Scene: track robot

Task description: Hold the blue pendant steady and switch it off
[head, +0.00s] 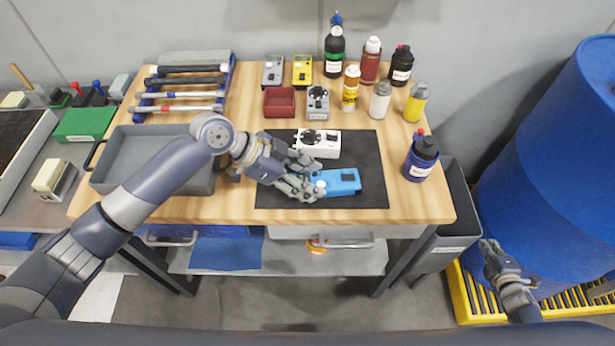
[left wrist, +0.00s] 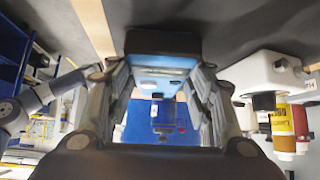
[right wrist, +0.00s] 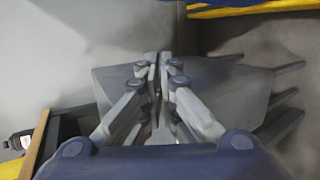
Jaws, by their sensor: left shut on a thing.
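The blue pendant (head: 342,181) lies on the dark mat (head: 365,150) near the front of the wooden bench. Dark parts show on its top. My left gripper (head: 313,184) is shut on its left end. My right gripper (head: 490,246) is off the bench at the lower right, beside the blue drum. In the right wrist view, its fingertips (right wrist: 165,62) are together with nothing between them.
A white pendant-like box (head: 328,146) lies just behind the blue one. Bottles, including a dark blue one (head: 422,158), stand right and behind. A grey tray (head: 130,178) is at left. The large blue drum (head: 555,170) stands right of the bench. The mat's right side is clear.

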